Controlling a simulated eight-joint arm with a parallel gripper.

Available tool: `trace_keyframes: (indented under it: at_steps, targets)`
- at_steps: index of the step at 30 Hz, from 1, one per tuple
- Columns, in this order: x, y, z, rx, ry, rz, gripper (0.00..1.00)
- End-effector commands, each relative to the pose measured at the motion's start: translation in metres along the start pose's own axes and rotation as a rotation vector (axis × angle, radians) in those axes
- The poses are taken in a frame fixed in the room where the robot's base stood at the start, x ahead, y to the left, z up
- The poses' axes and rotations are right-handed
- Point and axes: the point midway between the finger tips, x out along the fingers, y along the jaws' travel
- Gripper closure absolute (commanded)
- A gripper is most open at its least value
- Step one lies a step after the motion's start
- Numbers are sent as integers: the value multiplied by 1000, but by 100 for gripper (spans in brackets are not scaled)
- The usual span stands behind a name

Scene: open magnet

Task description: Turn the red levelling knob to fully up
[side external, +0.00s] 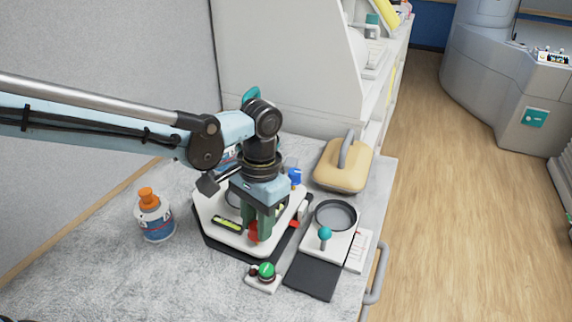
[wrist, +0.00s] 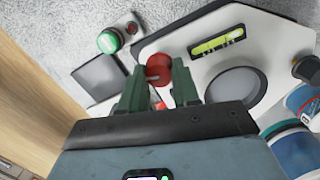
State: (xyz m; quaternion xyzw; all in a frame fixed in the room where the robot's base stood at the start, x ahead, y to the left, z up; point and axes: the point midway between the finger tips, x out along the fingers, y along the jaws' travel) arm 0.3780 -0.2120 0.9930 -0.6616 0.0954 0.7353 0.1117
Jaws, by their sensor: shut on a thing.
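The red levelling knob (wrist: 158,69) sits at the edge of a white device (wrist: 280,38) with a yellow-green bubble level (wrist: 217,43) and a round grey disc. My gripper (wrist: 160,88) has its two green fingers on either side of the knob in the wrist view, shut on it. In the side external view my gripper (side external: 258,228) points down over the device, and the red knob (side external: 253,232) shows partly between the fingers. The knob's lower part is hidden by the fingers.
A green button (side external: 266,270) on a small base and a dark pad (side external: 313,274) lie in front. A teal-knobbed lever (side external: 325,234) stands at right. A tan handled block (side external: 342,166) is behind.

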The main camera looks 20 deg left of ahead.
Motion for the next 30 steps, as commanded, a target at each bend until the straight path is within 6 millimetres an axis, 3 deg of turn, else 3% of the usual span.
trace_keyframes:
  at_steps: [15, 30]
  targets:
    - [0, -4, -2, -433, 9, 17, 100]
    - [0, -4, -2, -585, 10, 25, 100]
